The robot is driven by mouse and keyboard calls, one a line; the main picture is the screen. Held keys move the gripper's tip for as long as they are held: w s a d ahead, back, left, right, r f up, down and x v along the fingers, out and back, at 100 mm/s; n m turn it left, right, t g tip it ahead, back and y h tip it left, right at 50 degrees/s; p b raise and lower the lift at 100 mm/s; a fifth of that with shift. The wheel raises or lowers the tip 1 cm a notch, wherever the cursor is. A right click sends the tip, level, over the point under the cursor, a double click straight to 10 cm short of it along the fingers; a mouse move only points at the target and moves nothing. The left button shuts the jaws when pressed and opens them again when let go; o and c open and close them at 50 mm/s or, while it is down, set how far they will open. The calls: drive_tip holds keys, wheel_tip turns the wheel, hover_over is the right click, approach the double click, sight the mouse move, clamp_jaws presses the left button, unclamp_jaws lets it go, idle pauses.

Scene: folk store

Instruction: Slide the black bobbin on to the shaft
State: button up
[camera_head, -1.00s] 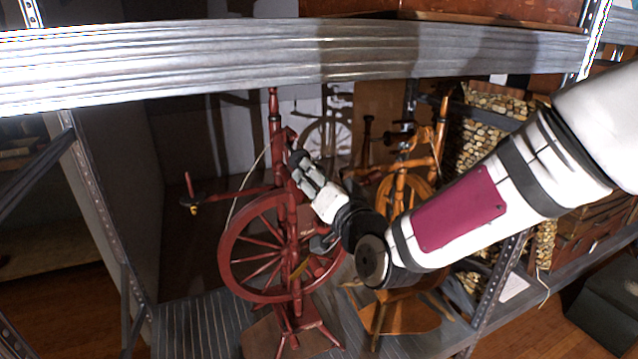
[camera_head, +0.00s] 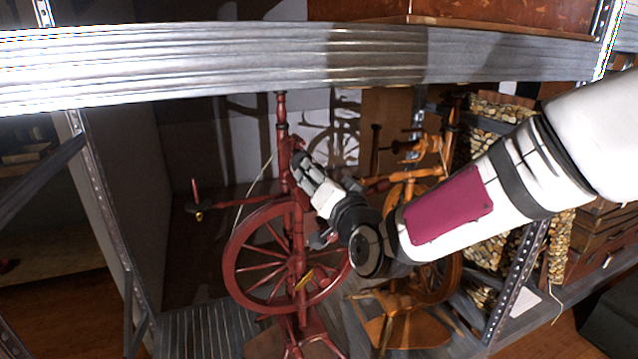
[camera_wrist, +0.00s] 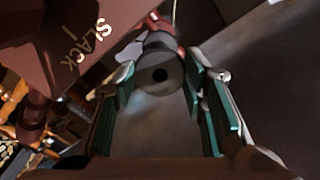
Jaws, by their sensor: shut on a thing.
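My gripper (camera_head: 303,163) is at the upper part of the red spinning wheel (camera_head: 293,205), beside its upright post. In the wrist view, my gripper's green-padded fingers (camera_wrist: 161,80) stand on both sides of the black bobbin (camera_wrist: 172,66), and they are shut on it. The bobbin's round end, with a dark centre hole, faces the wrist camera. In the head view the bobbin is too small and dark to tell apart from the fingers. I cannot make out the shaft or whether the bobbin is around it. Red wood shows just beyond the bobbin.
A red wooden part lettered "SLACK" (camera_wrist: 90,42) is close on the left in the wrist view. An orange-brown spinning wheel (camera_head: 420,200) stands close to the right. A metal shelf beam (camera_head: 210,65) crosses above. A red side arm (camera_head: 235,202) reaches left.

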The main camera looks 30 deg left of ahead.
drive_tip(key=shift+b+x, duration=0.9)
drive_tip(key=shift+x, duration=1.5)
drive_tip(key=o, duration=0.9)
drive_tip(key=v, duration=1.2)
drive_tip(key=shift+d, duration=0.1)
